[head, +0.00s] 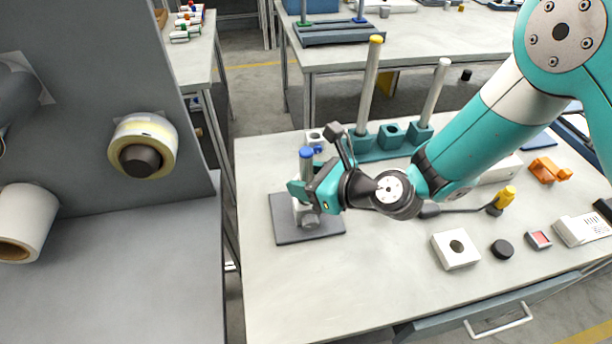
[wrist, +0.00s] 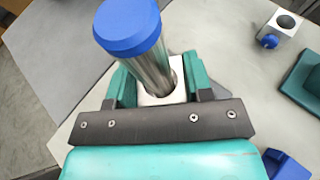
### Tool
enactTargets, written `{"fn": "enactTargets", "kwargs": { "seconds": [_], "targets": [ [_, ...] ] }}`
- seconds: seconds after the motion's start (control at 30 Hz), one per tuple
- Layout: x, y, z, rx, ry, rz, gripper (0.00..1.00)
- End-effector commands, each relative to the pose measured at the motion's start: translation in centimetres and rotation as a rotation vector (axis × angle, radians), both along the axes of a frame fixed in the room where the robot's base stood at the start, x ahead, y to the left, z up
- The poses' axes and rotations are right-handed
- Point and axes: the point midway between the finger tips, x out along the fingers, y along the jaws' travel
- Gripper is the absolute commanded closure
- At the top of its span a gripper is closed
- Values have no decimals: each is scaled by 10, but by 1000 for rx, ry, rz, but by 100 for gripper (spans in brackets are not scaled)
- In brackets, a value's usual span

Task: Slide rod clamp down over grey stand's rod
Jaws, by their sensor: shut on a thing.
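The grey stand has a flat dark base plate (head: 288,233) and an upright silver rod with a blue cap (head: 306,152), on the left of the table in the head view. My gripper (head: 301,190) is shut on a pale rod clamp (head: 301,208). In the wrist view the clamp (wrist: 178,95) sits between the teal fingers (wrist: 160,88). The rod (wrist: 152,68) passes through its hole, so the clamp is around the rod, below the blue cap (wrist: 128,26). The clamp is low, near the base plate; whether it touches the plate is hidden.
A second block with a blue knob (head: 315,139) stands behind the stand; it also shows in the wrist view (wrist: 285,25). A teal base with two tall rods (head: 391,145) is behind my wrist. The front left table is clear.

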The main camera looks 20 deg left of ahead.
Motion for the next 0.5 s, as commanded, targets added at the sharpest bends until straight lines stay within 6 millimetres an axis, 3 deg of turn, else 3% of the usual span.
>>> {"fn": "enactTargets", "kwargs": {
  "seconds": [0.5],
  "targets": [
    [0, 0, -23, 1, 1, 0, 82]
  ]
}}
